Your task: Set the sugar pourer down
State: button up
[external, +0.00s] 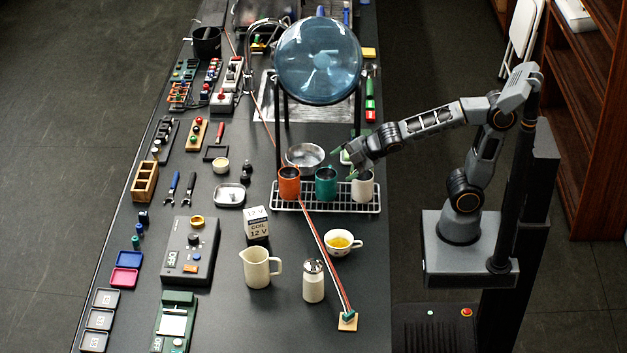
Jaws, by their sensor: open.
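The sugar pourer (313,281), a white jar with a metal top, stands upright on the dark bench near the front. It is to the right of the cream pitcher (257,268) and apart from it. My gripper (347,164) is open, over the rack of mugs, well behind the pourer. Its fingers are close to the green mug and the white mug; I cannot tell whether they touch anything. I see nothing held between them.
A wire rack (325,207) holds an orange mug (289,185), a teal mug (326,186) and a white mug (362,187). A cup with yellow contents (342,243) stands behind the pourer. A cable strip ends at a small wooden block (348,321).

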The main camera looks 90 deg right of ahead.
jog(key=s+f+m+g, duration=0.1)
jog(key=s+m, duration=0.1)
jog(key=s, duration=0.1)
jog(key=s+f+m+g, duration=0.1)
jog(key=s+m, duration=0.1)
jog(key=m, duration=0.1)
jog(key=s+d+f+m+g, duration=0.1)
jog(key=s+m+g, duration=0.1)
jog(key=s, duration=0.1)
jog(key=shift+s+f+m, duration=0.3)
jog(key=shift+f, duration=0.05)
jog(key=s+a+f+m+g+y, duration=0.1)
jog(key=s+f+m+g, duration=0.1)
jog(key=s+m, duration=0.2)
jog(key=shift+s+a, duration=0.15)
jog(key=shift+s, duration=0.6)
